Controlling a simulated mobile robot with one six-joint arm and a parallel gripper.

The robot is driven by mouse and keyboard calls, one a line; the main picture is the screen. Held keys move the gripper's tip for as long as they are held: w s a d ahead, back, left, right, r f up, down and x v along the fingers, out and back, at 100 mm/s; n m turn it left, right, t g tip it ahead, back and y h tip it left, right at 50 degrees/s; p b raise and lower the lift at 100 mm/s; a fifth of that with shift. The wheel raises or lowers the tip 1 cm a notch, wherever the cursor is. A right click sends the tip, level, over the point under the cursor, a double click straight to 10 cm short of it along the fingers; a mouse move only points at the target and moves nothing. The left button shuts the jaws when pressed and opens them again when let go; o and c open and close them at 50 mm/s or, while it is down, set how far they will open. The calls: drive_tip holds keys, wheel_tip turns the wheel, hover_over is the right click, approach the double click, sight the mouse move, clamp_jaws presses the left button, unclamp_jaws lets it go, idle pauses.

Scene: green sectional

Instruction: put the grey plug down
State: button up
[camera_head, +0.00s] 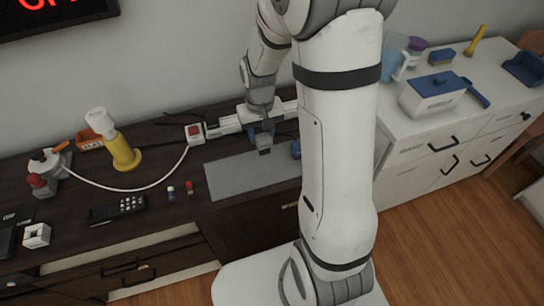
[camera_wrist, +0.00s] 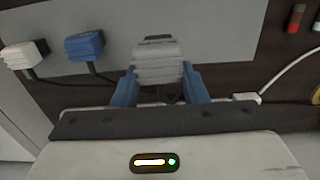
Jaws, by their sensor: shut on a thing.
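My gripper (camera_head: 262,133) is over the grey mat (camera_head: 228,180) on the dark cabinet top. Its blue fingers are shut on the grey plug (camera_head: 264,150). In the wrist view the grey plug (camera_wrist: 158,63) sits between the two fingertips of my gripper (camera_wrist: 160,82), in front of the mat (camera_wrist: 215,30). I cannot tell whether the plug touches the mat. A blue plug (camera_wrist: 85,46) and a white plug (camera_wrist: 24,54), both with dark cords, lie to its left in the wrist view. The blue plug (camera_head: 296,149) partly shows beside my arm in the head view.
A white power strip with a red switch (camera_head: 194,132) stands behind the mat, its white cable running left. Two small bottles (camera_head: 171,193) stand left of the mat, near a black remote (camera_head: 117,210) and a yellow-based lamp (camera_head: 123,153). The mat's front left is clear.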

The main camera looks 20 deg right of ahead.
sight(261, 134)
wheel_tip(261, 134, down, 3)
drive_tip(key=shift+w+f, duration=0.15)
drive_tip(key=shift+f, duration=2.2)
drive_tip(key=shift+f, duration=0.15)
drive_tip(key=o, duration=1)
drive_tip(key=shift+c, duration=0.2)
